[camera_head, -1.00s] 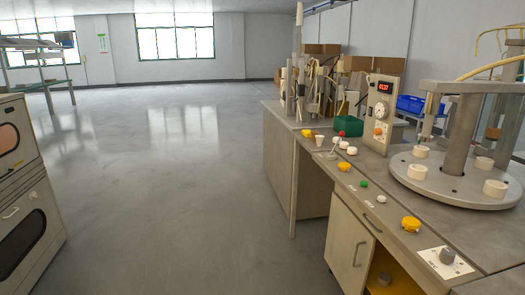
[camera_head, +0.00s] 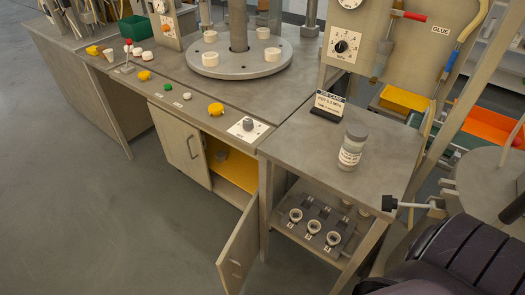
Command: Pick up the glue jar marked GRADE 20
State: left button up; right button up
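A clear jar (camera_head: 352,148) with a grey lid and a pale label stands upright on the grey bench top at the right. Its label print is too small to read, so I cannot tell whether it says GRADE 20. Neither of my grippers shows in the view.
A job card (camera_head: 329,104) stands behind the jar. A cabinet door (camera_head: 240,245) hangs open. White-rimmed cups (camera_head: 314,226) sit on the lower shelf. A black knob (camera_head: 389,203) juts out at the right bench edge. A dark ribbed object (camera_head: 450,255) fills the lower right.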

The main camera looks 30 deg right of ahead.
aim_at(350, 152)
jog(key=l+z, duration=0.15)
jog(key=z, duration=0.65)
